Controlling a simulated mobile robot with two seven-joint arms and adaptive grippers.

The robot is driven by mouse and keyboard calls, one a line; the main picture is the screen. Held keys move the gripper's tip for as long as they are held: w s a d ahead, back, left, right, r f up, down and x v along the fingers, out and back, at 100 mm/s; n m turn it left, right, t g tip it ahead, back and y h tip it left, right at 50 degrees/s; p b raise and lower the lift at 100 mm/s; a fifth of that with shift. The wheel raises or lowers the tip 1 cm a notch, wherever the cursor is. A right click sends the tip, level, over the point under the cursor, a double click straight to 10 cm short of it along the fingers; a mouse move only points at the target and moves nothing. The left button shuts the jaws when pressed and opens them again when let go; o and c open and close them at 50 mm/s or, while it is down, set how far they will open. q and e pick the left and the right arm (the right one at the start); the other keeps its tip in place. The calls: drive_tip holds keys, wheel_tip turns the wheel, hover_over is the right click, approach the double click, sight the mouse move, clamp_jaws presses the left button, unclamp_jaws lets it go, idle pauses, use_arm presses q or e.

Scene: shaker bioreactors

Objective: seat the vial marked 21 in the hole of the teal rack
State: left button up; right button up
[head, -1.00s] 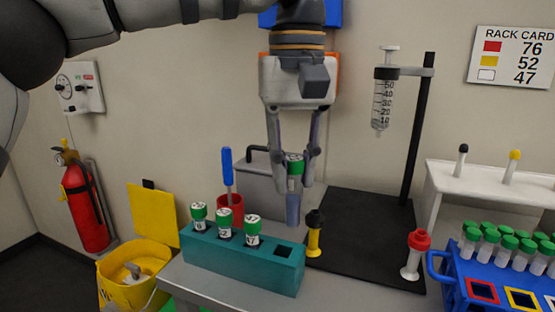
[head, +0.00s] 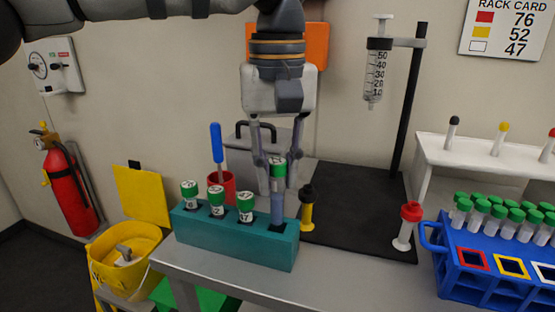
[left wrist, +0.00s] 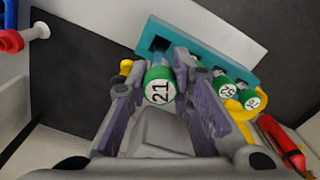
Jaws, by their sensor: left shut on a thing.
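The vial marked 21 has a green cap and a bluish tube (head: 277,208). Its numbered cap (left wrist: 160,90) faces the left wrist camera. My left gripper (head: 277,185) is shut on this vial, near its cap, and holds it roughly upright over the right end of the teal rack (head: 230,247). The tube's lower end meets the dark square hole (left wrist: 160,43) in the head view; I cannot tell whether the tip is inside. Most of the tube shows above the rack. My right gripper is not in view.
Several green-capped vials (head: 217,207) stand in the rack's other holes. A yellow-and-black-capped vial (head: 307,210) stands close behind the right end. A red cup (head: 222,186) with a blue-handled tool is behind. A blue rack (head: 470,282) holds several vials at right.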

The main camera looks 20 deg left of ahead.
sight(277, 223)
use_arm(q)
drive_tip(key=shift+f, duration=3.3)
idle(3.0)
drive_tip(key=o, duration=1)
drive_tip(key=shift+c, duration=0.2)
wheel_tip(277, 223, up, 12)
drive_tip(key=shift+r, duration=0.1)
